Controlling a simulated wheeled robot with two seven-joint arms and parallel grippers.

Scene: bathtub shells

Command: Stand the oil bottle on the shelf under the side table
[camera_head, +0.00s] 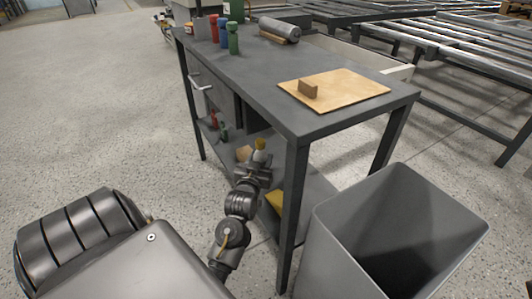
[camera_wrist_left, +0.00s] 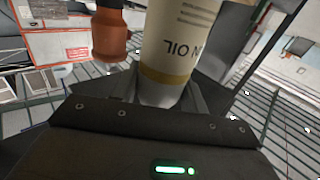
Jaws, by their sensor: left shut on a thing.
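The oil bottle (camera_wrist_left: 190,40), cream with dark lettering ending in "OIL", is between the fingers of my left gripper (camera_wrist_left: 172,100) in the left wrist view. In the head view its yellowish top (camera_head: 260,144) shows just above the left gripper (camera_head: 257,167), which is shut on it at the open side of the side table (camera_head: 255,85). The gripper is below the tabletop, over the lower shelf (camera_head: 318,197). The bottle's lower part is hidden, so I cannot tell whether it touches the shelf. My right gripper is out of view.
A red bottle (camera_head: 214,121) and a small green one (camera_head: 224,132) stand farther back on the shelf. A yellow item (camera_head: 276,201) lies there nearer the front leg (camera_head: 293,215). A grey bin (camera_head: 385,235) stands at right. An orange-brown object (camera_wrist_left: 110,35) is beside the bottle.

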